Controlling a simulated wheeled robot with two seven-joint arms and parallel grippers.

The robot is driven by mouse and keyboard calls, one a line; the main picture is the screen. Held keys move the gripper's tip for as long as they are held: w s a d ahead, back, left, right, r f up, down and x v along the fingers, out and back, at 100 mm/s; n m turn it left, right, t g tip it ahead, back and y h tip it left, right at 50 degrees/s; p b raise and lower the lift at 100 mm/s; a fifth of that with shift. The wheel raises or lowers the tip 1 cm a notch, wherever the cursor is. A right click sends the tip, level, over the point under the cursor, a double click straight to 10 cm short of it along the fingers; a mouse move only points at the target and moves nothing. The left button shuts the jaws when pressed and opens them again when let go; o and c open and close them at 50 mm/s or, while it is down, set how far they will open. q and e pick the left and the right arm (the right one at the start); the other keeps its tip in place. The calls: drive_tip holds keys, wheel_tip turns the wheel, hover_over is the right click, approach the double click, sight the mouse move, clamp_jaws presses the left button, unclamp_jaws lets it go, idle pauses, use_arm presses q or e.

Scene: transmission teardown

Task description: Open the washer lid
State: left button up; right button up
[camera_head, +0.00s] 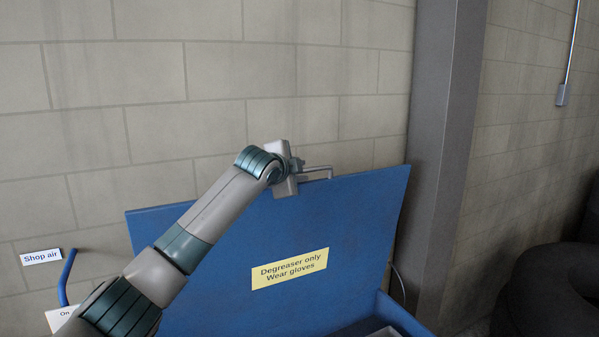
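The washer lid (350,220) is a blue panel standing raised and tilted, its face with a yellow "Degreaser only / Wear gloves" label (290,269) toward me. A thin grey handle bar (318,168) shows at its top edge. My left arm reaches up across the lid from the lower left. My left gripper (287,170) is at the top edge, beside the left end of the handle. Its fingers are hard to make out, so I cannot tell whether they close on the bar. My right gripper is not in view.
A block wall stands close behind the lid. A grey column (440,150) rises right of it. Part of the blue washer body (395,312) shows at the bottom. A "Shop air" sign (41,257) and blue lever (67,278) are at left. A dark rounded object (550,290) sits lower right.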

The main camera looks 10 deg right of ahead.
use_arm(q)
drive_tip(key=shift+s+f, duration=0.15)
drive_tip(key=shift+f, duration=0.15)
drive_tip(key=b+v, duration=0.9)
drive_tip(key=v, duration=0.8)
drive_tip(key=shift+r, duration=0.3)
drive_tip(key=shift+s, duration=0.1)
